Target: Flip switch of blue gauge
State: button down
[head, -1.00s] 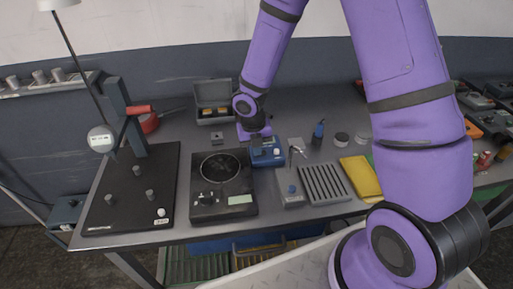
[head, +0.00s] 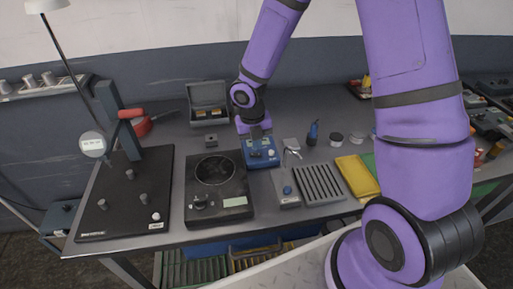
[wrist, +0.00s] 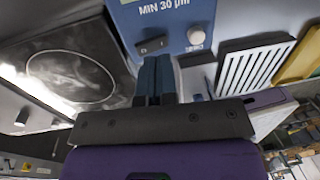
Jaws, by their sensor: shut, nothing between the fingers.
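The blue gauge (head: 263,156) stands on the bench, right of the black hot-plate-like device. In the wrist view the blue gauge (wrist: 165,16) fills the top middle, with "MIN 30 µm" printed on its face. Its dark switch (wrist: 152,45) and a pale round knob (wrist: 196,36) sit along its near edge. My gripper (wrist: 155,64) is shut and empty, its fingertips just below the switch in the picture. I cannot tell whether they touch it, or which way the switch is set. In the head view my gripper (head: 257,131) is over the gauge's far part.
The black device (head: 219,187) stands close on the left, and a small grey box with a blue knob (head: 286,187) and a ribbed grey block (head: 318,184) on the right. A dial stand (head: 120,200) is further left. An open grey case (head: 208,104) is behind.

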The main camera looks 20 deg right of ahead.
aim_at(252, 153)
notch_tip(252, 153, up, 8)
jog(key=a, duration=0.1)
jog(key=shift+w+a, duration=0.2)
jog(key=shift+a, duration=0.05)
dwell(0.4)
